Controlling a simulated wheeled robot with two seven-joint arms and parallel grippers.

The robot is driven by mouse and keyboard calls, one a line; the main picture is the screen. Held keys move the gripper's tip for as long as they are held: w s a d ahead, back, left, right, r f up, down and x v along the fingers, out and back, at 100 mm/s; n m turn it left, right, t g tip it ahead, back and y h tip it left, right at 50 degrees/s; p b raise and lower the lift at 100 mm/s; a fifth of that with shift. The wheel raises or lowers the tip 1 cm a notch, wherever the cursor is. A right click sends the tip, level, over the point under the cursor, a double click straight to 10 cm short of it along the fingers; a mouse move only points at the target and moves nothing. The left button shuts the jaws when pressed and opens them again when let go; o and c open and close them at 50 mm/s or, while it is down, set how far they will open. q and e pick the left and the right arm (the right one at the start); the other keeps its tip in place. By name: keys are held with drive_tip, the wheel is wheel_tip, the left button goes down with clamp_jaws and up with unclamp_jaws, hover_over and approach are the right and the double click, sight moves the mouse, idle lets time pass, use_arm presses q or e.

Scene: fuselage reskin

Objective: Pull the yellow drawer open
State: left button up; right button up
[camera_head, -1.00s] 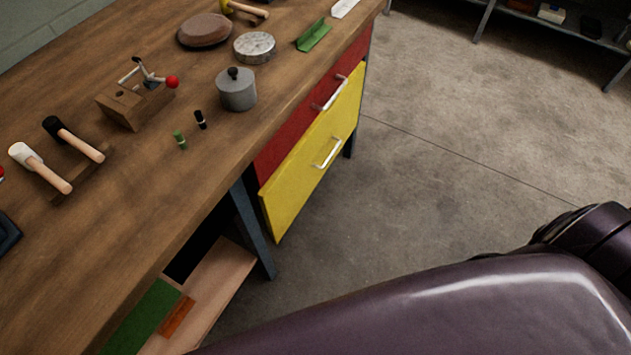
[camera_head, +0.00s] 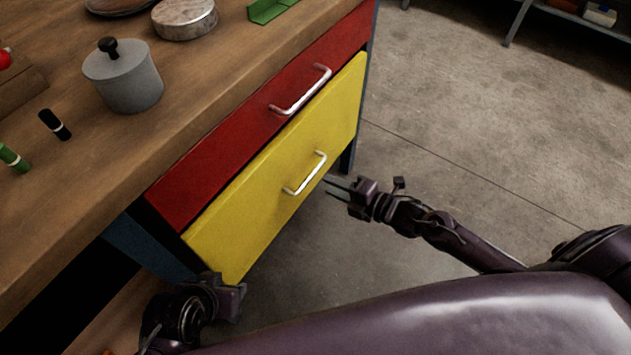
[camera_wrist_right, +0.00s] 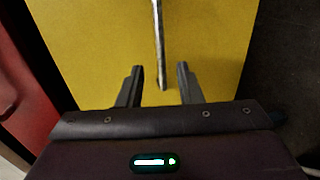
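The yellow drawer (camera_head: 275,175) sits below the red drawer (camera_head: 262,110) in the workbench, its front tilted slightly in the view. Its silver bar handle (camera_head: 306,174) is on the front; the handle also shows in the right wrist view (camera_wrist_right: 159,45). My right gripper (camera_head: 338,187) is open, its fingers pointing at the yellow front near the handle. In the right wrist view the two fingers (camera_wrist_right: 160,88) are apart, with the handle's end between and ahead of them. My left gripper (camera_head: 232,295) is near the drawer's lower left corner; its fingers are not clear.
Bare concrete floor (camera_head: 460,110) lies to the right. A shelf stands at the far right.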

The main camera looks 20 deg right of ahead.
use_arm(q)
drive_tip(key=shift+w+d+f+t+h+b, duration=0.1)
drive_tip(key=shift+w+d+t+h+b, duration=0.15)
drive_tip(key=shift+d, duration=0.2)
drive_tip(key=shift+w+d+t+h+b, duration=0.1)
drive_tip(key=shift+d+t+b, duration=0.05)
drive_tip(key=shift+d+b, duration=0.25)
use_arm(e)
drive_tip(key=shift+x, duration=2.95)
drive_tip(key=shift+w+d, duration=0.1)
clamp_jaws()
